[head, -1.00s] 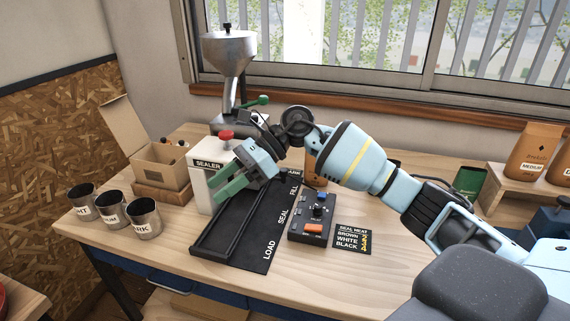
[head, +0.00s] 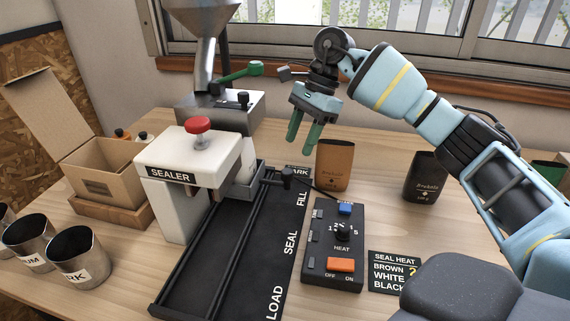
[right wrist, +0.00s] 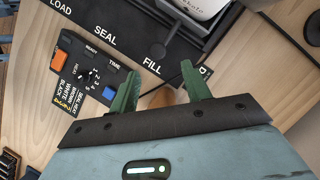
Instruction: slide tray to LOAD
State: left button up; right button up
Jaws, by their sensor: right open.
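The black tray (head: 246,190) sits at the FILL end of its dark rail track (head: 222,262), beside the white sealer. Its knobbed handle (head: 288,175) sticks out to the right; the handle also shows in the right wrist view (right wrist: 158,50). A white pouch with printing (right wrist: 190,10) appears to stand in the tray, cut off by the frame edge. The LOAD label (head: 274,302) marks the near end of the track. My right gripper (head: 303,140) is open and empty, pointing down above and behind the handle, apart from it. My left gripper is out of view.
The sealer (head: 190,165) with a red knob stands left of the track. A heat control box (head: 334,270) sits right of it. A brown pouch (head: 335,165) stands below and right of my gripper, and a black pouch (head: 425,175) farther right. Metal cups (head: 78,255) stand at left.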

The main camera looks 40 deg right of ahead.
aim_at(288, 171)
jog(key=shift+x, duration=3.85)
jog(key=shift+s+a, duration=0.1)
jog(key=shift+s, duration=0.1)
jog(key=shift+r, duration=0.1)
grip_shut()
